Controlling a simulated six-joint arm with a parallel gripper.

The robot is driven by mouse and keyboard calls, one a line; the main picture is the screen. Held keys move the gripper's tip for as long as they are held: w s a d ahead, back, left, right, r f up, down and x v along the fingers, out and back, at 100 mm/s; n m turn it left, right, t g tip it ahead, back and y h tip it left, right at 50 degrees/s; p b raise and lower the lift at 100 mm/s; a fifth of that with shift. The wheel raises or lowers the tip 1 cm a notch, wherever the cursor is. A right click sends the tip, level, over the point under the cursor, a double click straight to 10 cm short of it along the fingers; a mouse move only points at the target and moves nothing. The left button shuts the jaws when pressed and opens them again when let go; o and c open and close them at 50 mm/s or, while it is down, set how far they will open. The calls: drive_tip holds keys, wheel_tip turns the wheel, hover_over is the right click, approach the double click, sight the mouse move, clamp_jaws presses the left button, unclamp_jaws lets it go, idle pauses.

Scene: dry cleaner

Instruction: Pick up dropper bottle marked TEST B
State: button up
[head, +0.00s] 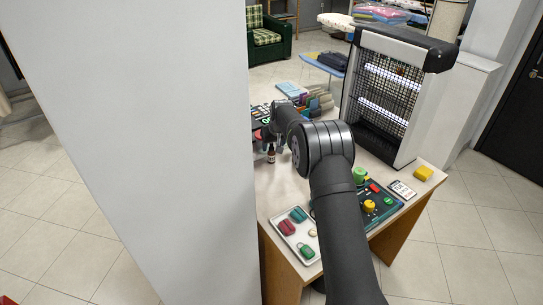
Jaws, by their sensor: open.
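A small dark bottle (271,154) with a light label stands upright on the table, near its left edge in the head view. The label is too small to read, so I cannot tell whether it says TEST B. My gripper (273,146) is at the far end of my arm, pointing down close to the bottle's top. Its fingers are open and partly hidden by the wrist. I cannot tell whether they are around the bottle or just beside it.
A white tray (310,257) with coloured items and a dark control panel (382,216) are on the near table. A yellow sponge (424,173) lies near the right edge. A pale wall (150,150) blocks the left.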

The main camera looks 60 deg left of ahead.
sight(272, 149)
drive_tip(key=shift+x, duration=2.8)
drive_tip(key=shift+s, duration=0.1)
drive_tip(key=shift+c, duration=0.4)
drive_tip(key=c, duration=1)
